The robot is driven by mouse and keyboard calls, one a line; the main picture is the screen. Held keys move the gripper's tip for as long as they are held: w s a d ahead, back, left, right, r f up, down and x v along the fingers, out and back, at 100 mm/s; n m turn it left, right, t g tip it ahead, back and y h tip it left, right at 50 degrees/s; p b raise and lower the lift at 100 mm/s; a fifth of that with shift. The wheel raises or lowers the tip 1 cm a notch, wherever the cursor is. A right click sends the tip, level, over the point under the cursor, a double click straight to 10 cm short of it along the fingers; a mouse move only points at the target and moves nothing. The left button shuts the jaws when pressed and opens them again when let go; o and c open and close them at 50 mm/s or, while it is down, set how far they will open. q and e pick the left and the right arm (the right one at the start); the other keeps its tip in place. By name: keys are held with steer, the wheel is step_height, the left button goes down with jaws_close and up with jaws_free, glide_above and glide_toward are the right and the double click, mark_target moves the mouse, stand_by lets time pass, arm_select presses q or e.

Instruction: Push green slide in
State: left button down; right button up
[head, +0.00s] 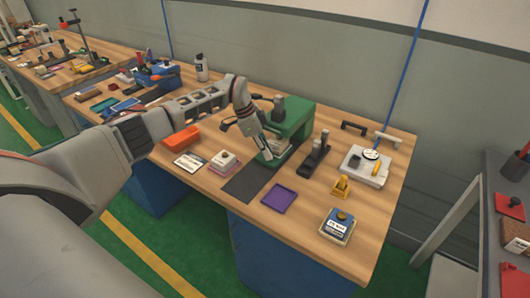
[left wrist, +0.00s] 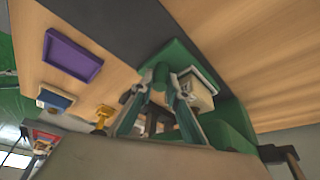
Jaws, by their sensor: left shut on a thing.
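The green fixture (head: 294,118) stands at the back middle of the workbench, with a black lever on its top. The green slide (head: 272,157) sticks out from its front, low over a dark mat. In the left wrist view the green slide (left wrist: 176,54) carries a pale block (left wrist: 199,92). My left gripper (head: 263,146) is at the slide's front; in the left wrist view my left gripper (left wrist: 159,82) is shut on what looks like the slide's green handle. The fingers partly hide the handle. My right gripper is not in view.
A purple tray (head: 279,198) lies in front of the fixture. An orange box (head: 180,138) and a small stacked block (head: 224,163) are left.

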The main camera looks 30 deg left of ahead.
arm_select(q)
steer(key=shift+w+r, duration=0.25)
steer(key=c, duration=2.3)
jaws_free()
steer(key=shift+o, duration=0.3)
steer(key=shift+f, duration=0.1)
steer(key=v, duration=1.2)
steer(key=shift+s+f, duration=0.1)
steer(key=shift+s, duration=0.05)
